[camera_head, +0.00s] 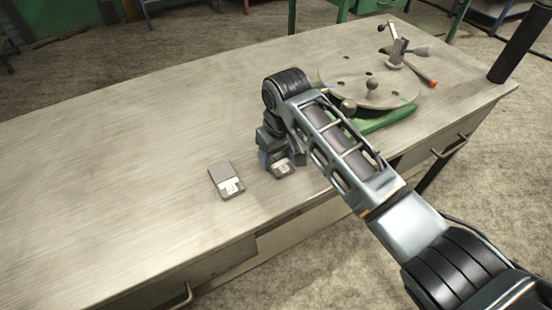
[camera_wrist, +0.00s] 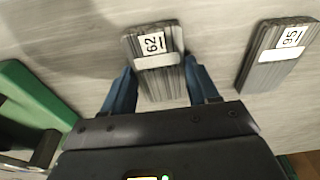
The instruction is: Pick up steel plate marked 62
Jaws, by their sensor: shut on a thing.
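The steel plate marked 62 (camera_wrist: 158,82) is a grey ribbed block with a white label, seen between my gripper's two blue fingers in the wrist view. My gripper (camera_wrist: 160,92) is shut on it, one finger at each side. In the head view the plate (camera_head: 282,169) shows only in part beside my gripper (camera_head: 277,162), near the table's front edge. Whether it touches the table is hard to tell.
A similar plate marked 95 (camera_wrist: 276,55) lies to the right in the wrist view and to the left in the head view (camera_head: 226,180). A green-based round fixture (camera_head: 385,119) stands behind my arm. The table's left part (camera_head: 110,150) is clear.

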